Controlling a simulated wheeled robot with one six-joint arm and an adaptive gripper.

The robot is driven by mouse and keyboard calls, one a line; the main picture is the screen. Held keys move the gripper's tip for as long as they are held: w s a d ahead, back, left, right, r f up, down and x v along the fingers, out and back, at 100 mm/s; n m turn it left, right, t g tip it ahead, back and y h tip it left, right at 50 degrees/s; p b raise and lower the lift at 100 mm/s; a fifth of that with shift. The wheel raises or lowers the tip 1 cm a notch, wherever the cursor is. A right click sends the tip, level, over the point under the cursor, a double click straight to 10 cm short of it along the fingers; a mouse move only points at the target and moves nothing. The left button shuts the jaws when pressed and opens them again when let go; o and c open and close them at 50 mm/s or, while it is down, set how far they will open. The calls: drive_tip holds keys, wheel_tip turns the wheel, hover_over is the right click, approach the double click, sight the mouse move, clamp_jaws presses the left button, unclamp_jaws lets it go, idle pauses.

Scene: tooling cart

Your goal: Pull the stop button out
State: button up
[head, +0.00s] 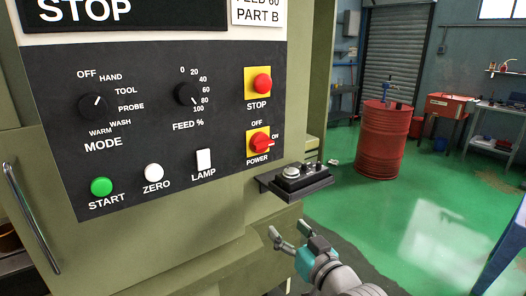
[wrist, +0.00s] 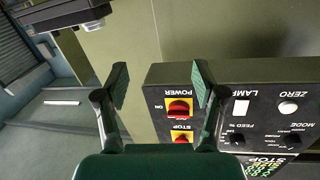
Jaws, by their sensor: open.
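The stop button (head: 263,84) is a round red knob on a yellow square plate, at the upper right of the dark control panel (head: 145,130), above the word STOP. In the wrist view the panel appears upside down, and the stop button (wrist: 182,138) shows at the lower middle, partly cut off by my gripper's body. My gripper (head: 289,234) is open and empty, below and to the right of the panel in the head view, apart from the button. In the wrist view my gripper's two fingers (wrist: 161,84) are spread wide with nothing between the pads.
The red power switch (head: 260,141) sits just below the stop button. A small dark shelf with a device (head: 293,178) juts out at the panel's lower right. A mode knob, feed knob and several buttons lie to the left. A red barrel (head: 382,140) stands on the green floor behind.

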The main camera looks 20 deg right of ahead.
drive_tip(key=w+r+n+y, duration=0.2)
drive_tip(key=w+r+n, duration=0.1)
drive_tip(key=r, duration=1.4)
drive_tip(key=n, duration=0.3)
approach(265, 82)
drive_tip(key=shift+y, duration=0.4)
drive_tip(key=x, duration=1)
drive_tip(key=shift+w+f, duration=0.15)
drive_tip(key=shift+w, duration=0.2)
